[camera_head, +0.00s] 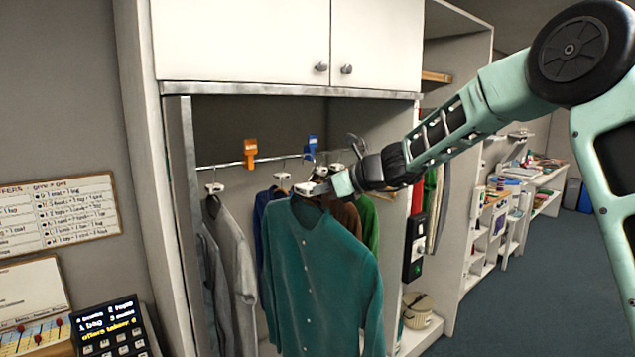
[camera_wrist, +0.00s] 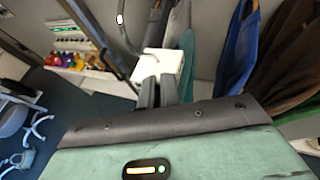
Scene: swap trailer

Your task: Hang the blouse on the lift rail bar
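A teal button-front blouse (camera_head: 322,270) hangs upright in front of the open wardrobe bay. My gripper (camera_head: 322,187) comes in from the right at its neck. In the wrist view, my gripper's fingers (camera_wrist: 160,92) are closed on a white block (camera_wrist: 162,64) with a metal hook rising from it. This looks like the top of the blouse's hanger. The silver rail bar (camera_head: 232,164) runs across the bay behind the blouse. I cannot tell whether the hook touches the bar; my gripper and other hangers obscure that spot.
A grey garment (camera_head: 232,250) hangs left of the blouse; blue, brown and green ones (camera_head: 370,222) hang behind it. An orange clip (camera_head: 250,152) and a blue clip (camera_head: 311,146) sit on the bar. White cabinet doors (camera_head: 245,40) are above. Shelves stand at right.

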